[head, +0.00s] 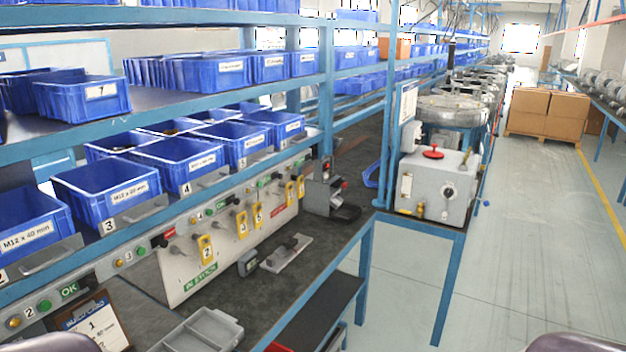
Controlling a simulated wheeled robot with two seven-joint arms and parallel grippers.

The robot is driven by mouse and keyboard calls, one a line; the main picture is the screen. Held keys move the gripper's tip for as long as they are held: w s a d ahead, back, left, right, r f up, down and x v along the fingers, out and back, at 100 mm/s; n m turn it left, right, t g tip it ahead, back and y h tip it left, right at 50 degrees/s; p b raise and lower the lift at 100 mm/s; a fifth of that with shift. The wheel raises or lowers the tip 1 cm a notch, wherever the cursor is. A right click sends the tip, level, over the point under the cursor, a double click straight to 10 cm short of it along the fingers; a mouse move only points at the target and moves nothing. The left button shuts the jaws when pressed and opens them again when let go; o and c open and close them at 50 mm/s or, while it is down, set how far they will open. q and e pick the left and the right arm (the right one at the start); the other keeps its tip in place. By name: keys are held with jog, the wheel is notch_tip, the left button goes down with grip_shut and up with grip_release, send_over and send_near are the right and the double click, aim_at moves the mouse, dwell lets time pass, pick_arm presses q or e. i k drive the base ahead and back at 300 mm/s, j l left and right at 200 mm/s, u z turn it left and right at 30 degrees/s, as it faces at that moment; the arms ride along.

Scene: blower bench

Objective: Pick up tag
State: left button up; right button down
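Several yellow tags hang on the light panel (185,280) under the lower shelf. The tag marked 2 (206,248) hangs nearest, above a green label. The tags marked 4 (242,225) and 5 (258,217) hang close together further along. Two more yellow tags, one on the left (289,194) and one on the right (300,188), hang near the panel's far end; their marks are too small to read. Neither of my grippers is in view. Only rounded grey parts, probably mine, show at the bottom left and bottom right edges.
Blue bins (105,190) line the shelves above the panel. On the dark bench (300,285) stand a grey tray (200,332), a small fixture (287,252) and a grey device (325,190). A clipboard (97,322) leans at lower left.

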aim_at(300, 184)
jog(key=i+l+z, duration=0.35)
jog(key=i, duration=0.2)
jog(key=i+l+z, duration=0.35)
jog(key=i, duration=0.2)
jog(key=i+z, duration=0.35)
jog(key=i, duration=0.25)
jog(key=i+u, duration=0.35)
jog(key=i+l+u, duration=0.15)
jog(key=i+u, duration=0.2)
jog(key=i+l+u, duration=0.35)
jog(key=i+u, duration=0.35)
jog(key=u, duration=0.15)
jog(key=i+l+u, duration=0.15)
jog(key=i+u, duration=0.15)
jog(key=u, duration=0.2)
jog(key=i+l+u, duration=0.25)
jog(key=u, duration=0.25)
jog(key=i+l+u, duration=0.25)
jog(key=l+u, duration=0.25)
jog(key=i+j, duration=0.05)
jog(key=j, duration=0.05)
